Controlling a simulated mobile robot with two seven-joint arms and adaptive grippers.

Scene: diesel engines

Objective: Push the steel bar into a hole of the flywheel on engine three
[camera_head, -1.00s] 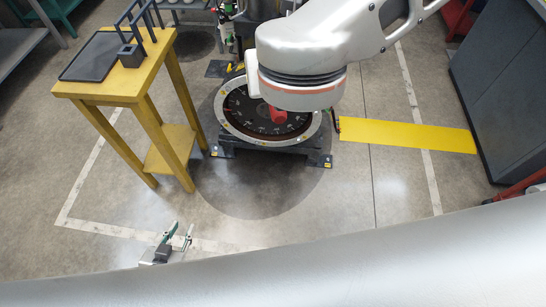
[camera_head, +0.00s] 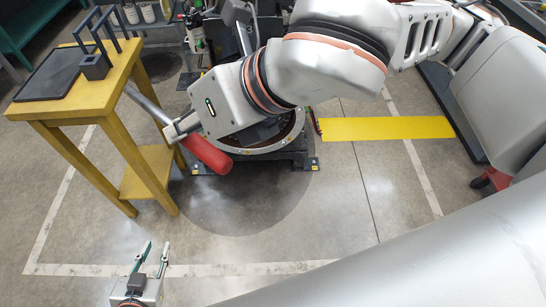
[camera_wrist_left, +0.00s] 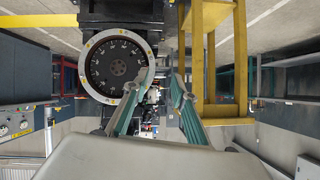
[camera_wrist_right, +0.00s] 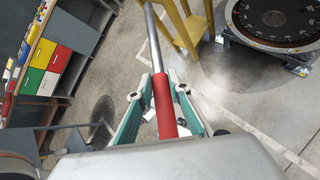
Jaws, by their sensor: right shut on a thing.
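The steel bar (camera_head: 145,103) has a bare metal shaft and a red grip (camera_head: 207,157). My right gripper (camera_head: 183,128) is shut on it near where the shaft meets the red grip. The bar is tilted, left of the flywheel (camera_head: 290,140) and clear of it. The right wrist view shows the shaft (camera_wrist_right: 154,40) pointing away between the fingers (camera_wrist_right: 161,88). My right arm hides most of the flywheel in the head view. Its dark face with a pale marked rim shows in the left wrist view (camera_wrist_left: 146,52). My left gripper (camera_head: 152,254) is open and empty, low in the head view.
A yellow stand (camera_head: 70,121) with a black tray (camera_head: 48,74) and a dark bar holder (camera_head: 94,66) is left of the engine, close to the shaft. A yellow floor strip (camera_head: 385,128) lies right of the engine. The floor in front is clear.

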